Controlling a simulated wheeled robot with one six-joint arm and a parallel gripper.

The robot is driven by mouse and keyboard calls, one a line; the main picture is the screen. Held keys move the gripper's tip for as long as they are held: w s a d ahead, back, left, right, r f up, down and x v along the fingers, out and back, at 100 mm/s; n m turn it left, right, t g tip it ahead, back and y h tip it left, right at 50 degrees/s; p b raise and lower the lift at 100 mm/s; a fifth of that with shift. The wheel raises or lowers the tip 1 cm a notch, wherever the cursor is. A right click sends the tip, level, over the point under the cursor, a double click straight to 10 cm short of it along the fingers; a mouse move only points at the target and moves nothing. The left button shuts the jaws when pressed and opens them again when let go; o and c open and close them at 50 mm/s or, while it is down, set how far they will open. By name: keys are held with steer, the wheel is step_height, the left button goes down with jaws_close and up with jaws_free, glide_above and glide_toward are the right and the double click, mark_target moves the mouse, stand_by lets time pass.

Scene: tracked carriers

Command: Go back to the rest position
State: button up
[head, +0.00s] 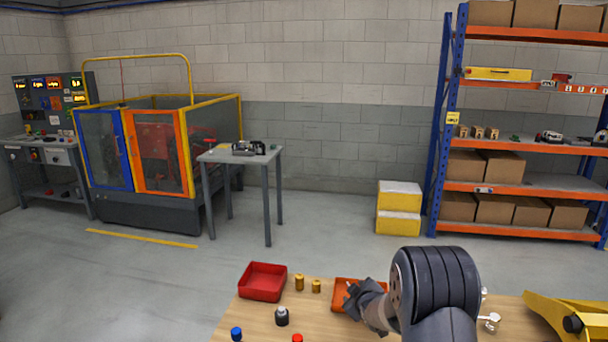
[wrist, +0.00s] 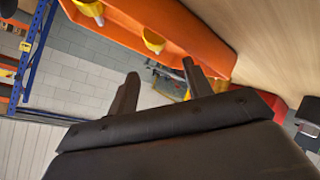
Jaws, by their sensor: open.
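My gripper (wrist: 160,88) shows in the wrist view with its two dark fingers apart and nothing between them. In the head view my gripper (head: 350,294) is at the orange tray (head: 343,283) on the wooden table, and my arm hides part of that tray. In the wrist view the orange tray (wrist: 190,30) lies beyond the fingers, with yellow pieces near it. I cannot tell from the frames whether the fingers touch the tray.
On the wooden table (head: 245,316) stand a red tray (head: 263,282), two brass cylinders (head: 299,282) and a dark capped piece (head: 281,316). A yellow tracked part (head: 570,312) is at right. Open floor lies between.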

steer(key=shift+r+p, duration=1.1)
steer(key=shift+r, duration=0.45)
steer(key=shift+s, duration=0.1)
